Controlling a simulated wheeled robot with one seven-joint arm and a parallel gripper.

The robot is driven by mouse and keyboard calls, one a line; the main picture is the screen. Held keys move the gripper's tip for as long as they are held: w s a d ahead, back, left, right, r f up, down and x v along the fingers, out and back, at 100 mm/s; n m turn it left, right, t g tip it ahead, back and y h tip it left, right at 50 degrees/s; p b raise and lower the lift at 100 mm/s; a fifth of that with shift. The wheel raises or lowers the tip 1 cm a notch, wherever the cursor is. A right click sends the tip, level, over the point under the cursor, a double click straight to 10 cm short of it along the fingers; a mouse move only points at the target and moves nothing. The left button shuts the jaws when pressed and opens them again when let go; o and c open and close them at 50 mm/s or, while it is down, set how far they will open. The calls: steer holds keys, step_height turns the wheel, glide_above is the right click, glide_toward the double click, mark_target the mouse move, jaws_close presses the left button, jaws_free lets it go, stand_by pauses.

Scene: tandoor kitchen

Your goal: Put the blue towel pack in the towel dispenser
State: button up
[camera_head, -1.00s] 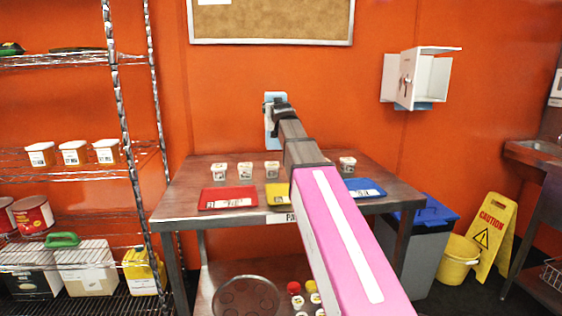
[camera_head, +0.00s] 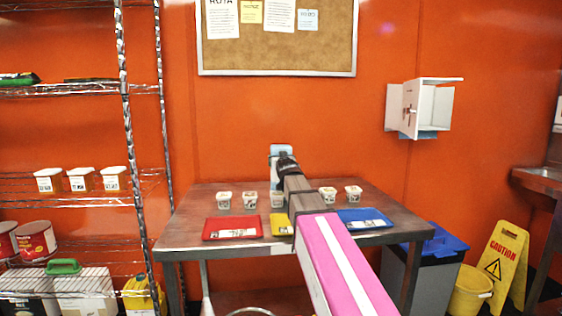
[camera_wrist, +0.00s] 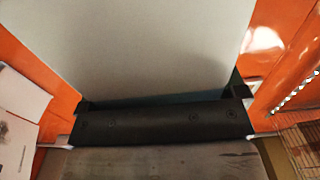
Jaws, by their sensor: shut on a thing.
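The blue towel pack (camera_head: 281,151) is a pale blue and white block held upright at the far end of my arm, above the table's back edge. My gripper (camera_head: 284,163) is shut on it. In the wrist view the pack (camera_wrist: 140,50) fills the upper middle as a broad pale face, and the black gripper (camera_wrist: 163,103) lies across its lower edge. The towel dispenser (camera_head: 433,108) is a white box on the orange wall, right of and higher than the pack. Its front door stands open, with a dark lock on it. Blue shows under the box.
A steel table (camera_head: 185,230) below carries small tubs, a red tray (camera_head: 232,227), a yellow tray and a blue tray (camera_head: 362,218). A wire shelf (camera_head: 70,180) stands left. A bin (camera_head: 425,265), yellow bucket (camera_head: 470,288) and caution sign (camera_head: 505,262) stand right. Wall between pack and dispenser is bare.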

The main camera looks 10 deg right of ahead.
steer(key=o, duration=1.2)
steer(key=shift+f, duration=0.15)
steer(key=shift+o, duration=0.2)
